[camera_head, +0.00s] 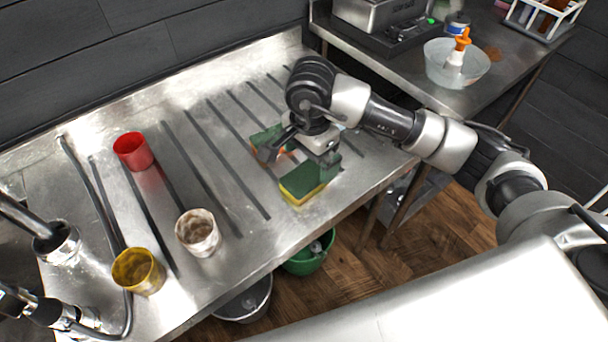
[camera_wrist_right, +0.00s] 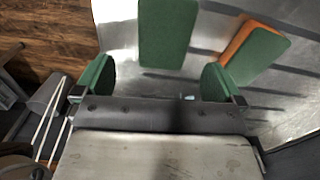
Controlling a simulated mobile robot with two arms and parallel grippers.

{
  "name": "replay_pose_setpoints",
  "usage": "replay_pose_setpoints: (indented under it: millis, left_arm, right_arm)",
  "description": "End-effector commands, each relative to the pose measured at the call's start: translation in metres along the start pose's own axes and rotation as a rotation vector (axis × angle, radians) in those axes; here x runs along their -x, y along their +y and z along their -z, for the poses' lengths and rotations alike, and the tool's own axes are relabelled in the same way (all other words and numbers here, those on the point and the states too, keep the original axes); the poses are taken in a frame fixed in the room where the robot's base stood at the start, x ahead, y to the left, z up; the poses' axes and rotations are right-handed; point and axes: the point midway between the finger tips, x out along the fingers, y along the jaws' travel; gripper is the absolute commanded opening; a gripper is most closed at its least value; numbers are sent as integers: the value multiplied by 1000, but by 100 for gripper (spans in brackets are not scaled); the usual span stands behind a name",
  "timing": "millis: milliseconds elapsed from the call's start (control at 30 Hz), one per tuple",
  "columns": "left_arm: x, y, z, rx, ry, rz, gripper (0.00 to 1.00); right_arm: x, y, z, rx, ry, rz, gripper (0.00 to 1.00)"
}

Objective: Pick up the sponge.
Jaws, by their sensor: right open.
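A sponge with a green top and yellow underside (camera_head: 303,183) lies on the steel counter near its front edge. In the right wrist view its green face (camera_wrist_right: 168,32) is straight ahead, between the lines of the two fingers. A second sponge, green and orange (camera_head: 266,138), lies behind it, partly hidden by my gripper; it shows at the upper right of the right wrist view (camera_wrist_right: 258,54). My right gripper (camera_head: 298,156) is open above and just behind the yellow-green sponge. Its green-padded fingers (camera_wrist_right: 157,80) hold nothing. My left gripper is not in view.
A red cup (camera_head: 133,151), a whitish stained cup (camera_head: 198,232) and a yellow cup (camera_head: 138,271) stand on the counter's left part. Metal taps (camera_head: 58,240) are at far left. A side table holds a bowl (camera_head: 440,68) with an orange-topped bottle. A green bucket (camera_head: 308,258) is below.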

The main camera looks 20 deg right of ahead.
Motion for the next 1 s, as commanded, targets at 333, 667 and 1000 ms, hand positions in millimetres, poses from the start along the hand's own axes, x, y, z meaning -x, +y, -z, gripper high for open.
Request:
replay_pose_setpoints:
  millis: [333, 667, 1000]
  left_arm:
    - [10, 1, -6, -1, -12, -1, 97]
    - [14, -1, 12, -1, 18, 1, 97]
    - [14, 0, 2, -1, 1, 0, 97]
  right_arm:
    - [-35, 0, 0, -1, -5, -4, 99]
    - [-67, -2, 0, 1, -4, 2, 99]
    - [-67, -2, 1, 1, -3, 2, 71]
